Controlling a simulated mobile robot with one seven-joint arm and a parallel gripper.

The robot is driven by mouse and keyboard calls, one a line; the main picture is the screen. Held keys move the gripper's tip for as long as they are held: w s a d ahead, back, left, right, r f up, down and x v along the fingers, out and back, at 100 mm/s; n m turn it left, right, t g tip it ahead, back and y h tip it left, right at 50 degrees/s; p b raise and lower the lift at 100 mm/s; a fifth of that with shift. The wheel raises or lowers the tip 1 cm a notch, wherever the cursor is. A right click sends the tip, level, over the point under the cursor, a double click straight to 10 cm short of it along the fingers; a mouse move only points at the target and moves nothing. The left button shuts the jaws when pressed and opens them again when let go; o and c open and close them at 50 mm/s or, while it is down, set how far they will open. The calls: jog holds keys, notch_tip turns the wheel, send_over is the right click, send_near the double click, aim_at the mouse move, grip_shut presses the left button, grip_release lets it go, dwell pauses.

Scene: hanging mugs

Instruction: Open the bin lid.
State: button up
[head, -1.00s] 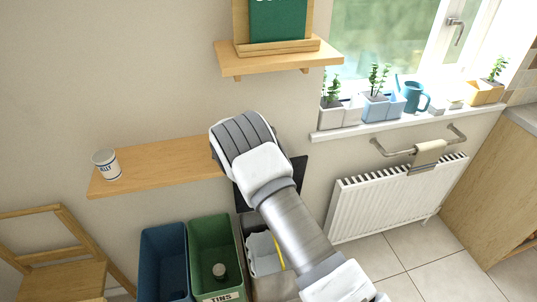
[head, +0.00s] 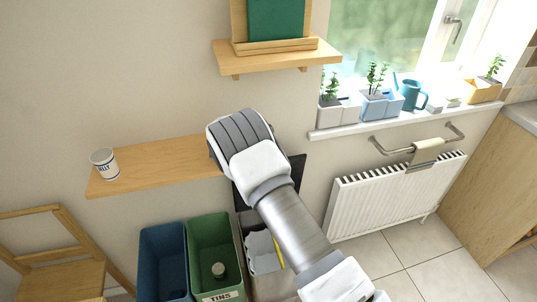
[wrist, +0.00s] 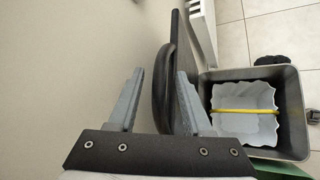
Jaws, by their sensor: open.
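The grey bin (wrist: 290,95) is open at the top in the wrist view, with a pale scalloped liner and a thin yellow strip inside. In the head view, the open bin (head: 277,284) is partly covered by my arm. Its dark lid (wrist: 179,40) stands about upright near the wall, seen nearly edge-on in the wrist view. It also shows behind my arm in the head view (head: 299,168). A curved black handle (wrist: 161,90) lies between the fingers of my open gripper (wrist: 160,73). Contact cannot be told. My fingertips are hidden in the head view.
A blue bin (head: 163,262) and a green bin (head: 212,243) stand left of the grey one. A white radiator (head: 385,198) is at right. Floor in front of the radiator is clear.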

jog(key=b+v, duration=0.1)
jog(key=v, duration=1.6)
jog(key=shift+a+b, duration=0.2)
jog(key=shift+b, duration=0.1)
jog(key=s+d+r+m+g+y, duration=0.2)
jog(key=s+d+r+m, duration=0.4)
jog(key=d, duration=0.3)
jog(key=s+d+r+m+g+y, duration=0.1)
jog(key=s+d+r+m+g, duration=0.15)
jog(key=s+d+r, duration=0.5)
jog(key=s+d+r+m+t+y, duration=0.1)
jog(key=s+d+m, duration=0.3)
jog(key=s, duration=0.6)
jog(key=s+d+r+m+t+y, duration=0.1)
jog(key=s+d+r+m+y, duration=0.2)
jog(key=s+m, duration=0.3)
jog(key=s+d, duration=0.1)
jog(key=s, duration=0.3)
jog(key=shift+d+r+t, duration=0.15)
jog(key=shift+r+t, duration=0.1)
jog(key=shift+t, duration=0.1)
